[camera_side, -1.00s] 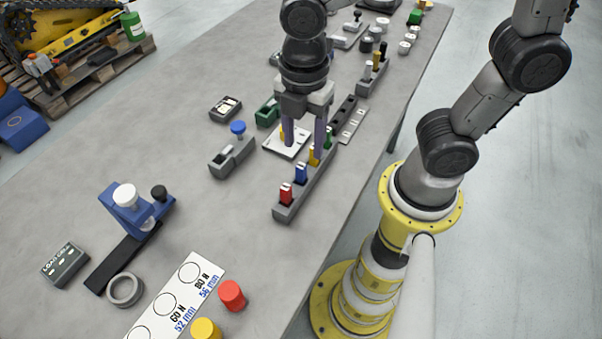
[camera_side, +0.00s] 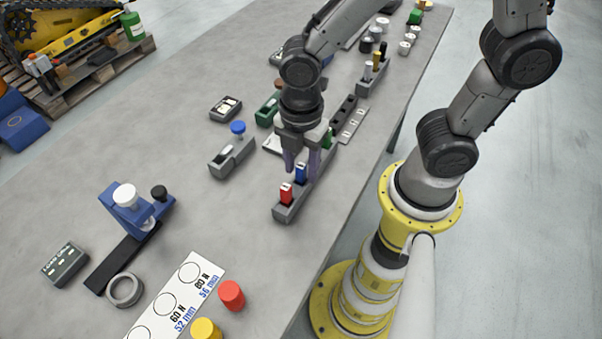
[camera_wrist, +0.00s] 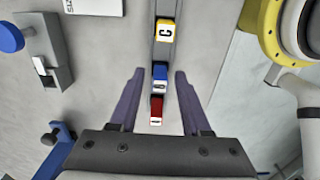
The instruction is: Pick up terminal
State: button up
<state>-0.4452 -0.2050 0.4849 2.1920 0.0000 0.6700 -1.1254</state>
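Coloured terminals stand upright in a long grey rack (camera_side: 290,209) near the table's front edge. The red terminal (camera_side: 286,194) is at the near end, the blue one (camera_side: 301,173) behind it, then others partly hidden by my gripper, with a green one (camera_side: 328,138) farther back. My gripper (camera_side: 301,170) is open and empty above the rack, around the blue terminal's position.
A grey holder (camera_side: 232,157) with a blue knob stands left of the rack. A blue fixture (camera_side: 135,212) stands farther left. A marked white card (camera_side: 178,298) and red (camera_side: 232,295) and yellow (camera_side: 206,330) cylinders are in front. Bare table separates them from the rack.

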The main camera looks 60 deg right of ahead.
grip_shut()
